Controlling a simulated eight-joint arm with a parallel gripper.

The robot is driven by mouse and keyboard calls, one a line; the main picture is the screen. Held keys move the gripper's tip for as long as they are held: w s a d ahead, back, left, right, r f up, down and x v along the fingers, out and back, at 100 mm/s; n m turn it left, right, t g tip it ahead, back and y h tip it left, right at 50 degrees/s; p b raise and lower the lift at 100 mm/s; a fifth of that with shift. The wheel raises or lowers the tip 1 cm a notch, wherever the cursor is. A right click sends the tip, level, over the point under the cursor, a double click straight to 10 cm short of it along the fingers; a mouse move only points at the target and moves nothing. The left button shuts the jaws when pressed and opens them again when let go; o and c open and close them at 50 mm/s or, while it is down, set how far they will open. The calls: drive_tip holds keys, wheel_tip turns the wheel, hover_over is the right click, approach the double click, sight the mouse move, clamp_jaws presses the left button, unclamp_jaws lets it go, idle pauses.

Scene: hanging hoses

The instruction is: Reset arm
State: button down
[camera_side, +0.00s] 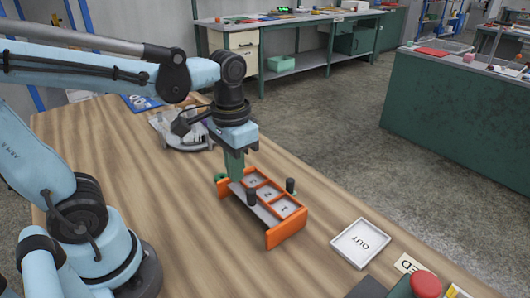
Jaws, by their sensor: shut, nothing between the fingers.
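My gripper (235,168) points down over the far left end of an orange rack (287,232) on the wooden table. Its fingers are shut with nothing between them. The rack has a row of grey compartments marked with numbers. The fingertips are partly hidden at the rack's end, and I cannot tell whether they touch it. A small green part (220,178) shows just left of the fingers. One dark cylinder (252,197) stands at the rack's near side and another dark cylinder (290,185) at its far side.
A white tray marked OUT (345,248) lies right of the rack. A red button (426,284) is at the lower right corner. A grey-white object (175,130) sits behind my gripper, near a blue panel (138,102). The table's near middle is clear. Green benches stand beyond.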

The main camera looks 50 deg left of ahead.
drive_tip(key=t, duration=0.2)
drive_tip(key=w+t, duration=0.1)
drive_tip(key=t, duration=0.1)
drive_tip(key=w+a+t, duration=0.1)
drive_tip(key=t, duration=0.2)
drive_tip(key=shift+w+r, duration=0.15)
drive_tip(key=shift+r, duration=0.2)
idle(0.5)
